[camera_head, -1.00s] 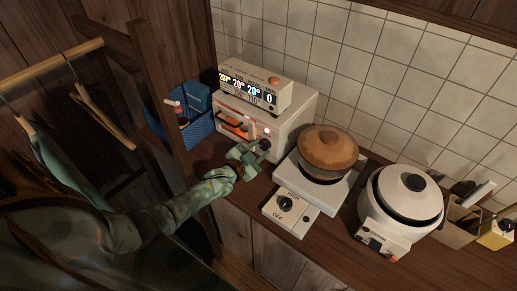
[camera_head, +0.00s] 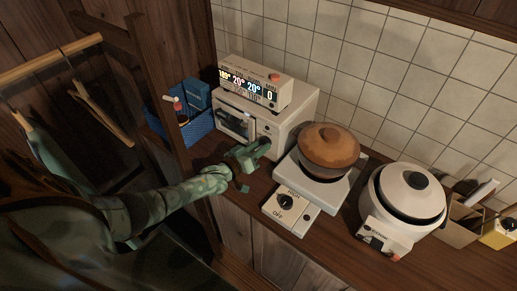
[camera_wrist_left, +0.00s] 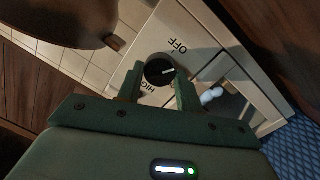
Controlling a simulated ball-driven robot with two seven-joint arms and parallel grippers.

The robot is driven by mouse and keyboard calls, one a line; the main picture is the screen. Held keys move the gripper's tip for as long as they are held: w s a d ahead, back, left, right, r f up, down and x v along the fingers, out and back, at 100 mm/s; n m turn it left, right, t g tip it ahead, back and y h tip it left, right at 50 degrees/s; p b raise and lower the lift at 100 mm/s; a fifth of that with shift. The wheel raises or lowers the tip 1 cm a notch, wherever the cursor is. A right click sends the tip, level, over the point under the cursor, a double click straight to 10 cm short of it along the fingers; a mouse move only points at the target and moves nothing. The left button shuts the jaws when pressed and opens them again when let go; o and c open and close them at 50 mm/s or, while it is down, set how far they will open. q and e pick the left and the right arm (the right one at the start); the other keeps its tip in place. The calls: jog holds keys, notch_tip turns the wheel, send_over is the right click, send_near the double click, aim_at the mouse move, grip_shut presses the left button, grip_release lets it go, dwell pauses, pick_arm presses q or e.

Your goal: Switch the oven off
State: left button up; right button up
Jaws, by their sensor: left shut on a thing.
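The white oven (camera_head: 290,128) stands at the back of the counter, with a dark, unlit window (camera_head: 235,121) in its front. My left gripper (camera_head: 258,150) is at the right part of the oven front and hides its knob in the head view. In the left wrist view, the black oven knob (camera_wrist_left: 159,70) sits on the panel near the printed words OFF and HIGH, with a pale pointer mark. My left gripper (camera_wrist_left: 158,88) is shut on this knob, one finger on each side. My right gripper is not in view.
A display box (camera_head: 250,86) on the oven reads 189°, 20°, 20° and 0. A hot plate (camera_head: 318,183) with a brown lidded pot (camera_head: 328,146) stands close right of my gripper. A white rice cooker (camera_head: 403,197) is farther right; a blue basket (camera_head: 187,128) is left.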

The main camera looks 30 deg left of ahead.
pick_arm(q)
jog(key=n+b, duration=0.1)
jog(key=n, duration=0.4)
jog(key=shift+f+n+t+b, duration=0.15)
jog(key=shift+n+t+b, duration=0.15)
jog(key=shift+n, duration=0.4)
jog(key=o, duration=1)
jog(key=s+a, duration=0.1)
jog(key=s, duration=0.4)
jog(key=s+a+p, duration=0.1)
jog(key=s, duration=0.4)
jog(key=s+a+p, duration=0.1)
jog(key=s, duration=0.5)
jog(key=shift+a, duration=0.15)
